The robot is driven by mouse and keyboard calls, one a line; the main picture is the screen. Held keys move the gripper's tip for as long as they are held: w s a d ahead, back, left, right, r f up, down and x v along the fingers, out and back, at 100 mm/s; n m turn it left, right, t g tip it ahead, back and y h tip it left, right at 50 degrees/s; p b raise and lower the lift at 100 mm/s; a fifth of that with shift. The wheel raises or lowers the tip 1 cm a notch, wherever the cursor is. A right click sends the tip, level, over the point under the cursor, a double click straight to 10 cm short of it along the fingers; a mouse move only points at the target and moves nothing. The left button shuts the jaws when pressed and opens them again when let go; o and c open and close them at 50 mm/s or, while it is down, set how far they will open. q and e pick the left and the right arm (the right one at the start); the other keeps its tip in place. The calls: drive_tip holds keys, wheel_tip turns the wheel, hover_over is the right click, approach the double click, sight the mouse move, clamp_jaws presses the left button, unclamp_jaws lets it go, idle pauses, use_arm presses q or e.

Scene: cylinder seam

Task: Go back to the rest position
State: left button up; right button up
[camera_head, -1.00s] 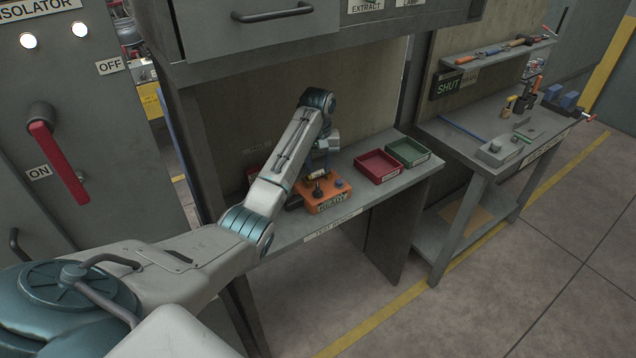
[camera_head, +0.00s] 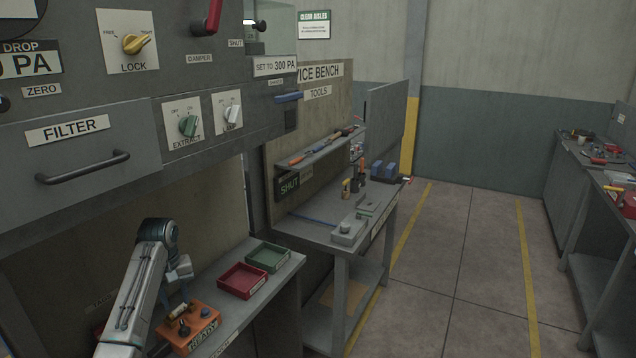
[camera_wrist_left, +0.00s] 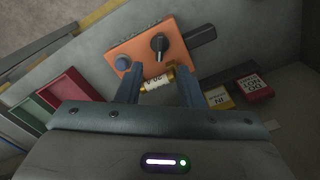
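My left gripper (camera_head: 180,300) hangs over the test bench beside an orange box (camera_head: 192,328) with a READY label. In the left wrist view, its two blue-grey fingers (camera_wrist_left: 158,80) stand apart. A small cylinder (camera_wrist_left: 157,82) with gold ends and a white label lies between them, at the edge of the orange box (camera_wrist_left: 150,52). The cylinder seems to lie there with the fingers around it; contact is hard to tell. The box carries a black knob (camera_wrist_left: 159,43) and a blue-grey button (camera_wrist_left: 123,61). My right gripper is not in view.
A red tray (camera_head: 242,280) and a green tray (camera_head: 268,257) sit right of the box. The filter drawer (camera_head: 75,150) and panel overhang the bench. A service bench (camera_head: 330,228) stands further right, with open floor (camera_head: 450,260) beyond.

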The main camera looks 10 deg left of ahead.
use_arm(q)
drive_tip(key=s+d+f+m+t, duration=0.1)
drive_tip(key=s+d+f+m, duration=0.15)
drive_tip(key=s+f, duration=0.35)
drive_tip(key=s+d+f+m+y, duration=0.1)
drive_tip(key=s+d+f, duration=0.3)
drive_tip(key=s, duration=0.3)
drive_tip(key=s+d+f+m+t, duration=0.1)
drive_tip(key=s+d+f, duration=0.2)
drive_tip(key=s+f, duration=0.35)
drive_tip(key=s+d+r+m+t, duration=0.1)
drive_tip(key=s+d+r+m, duration=0.15)
drive_tip(key=s, duration=0.85)
drive_tip(key=s+d+r+m+t, duration=0.1)
drive_tip(key=s+d+r, duration=0.15)
drive_tip(key=s, duration=0.85)
wheel_tip(320, 180, down, 36)
drive_tip(key=a+g+b, duration=0.2)
drive_tip(key=b, duration=0.5)
drive_tip(key=s+f+b, duration=0.2)
drive_tip(key=s+f, duration=0.7)
drive_tip(key=f, duration=0.4)
drive_tip(key=s+a+f+g+b, duration=0.1)
drive_tip(key=s+f+b, duration=0.2)
drive_tip(key=s+f, duration=0.7)
wheel_tip(320, 180, down, 3)
drive_tip(key=shift+f+n+b, duration=0.2)
drive_tip(key=shift+n+b, duration=0.1)
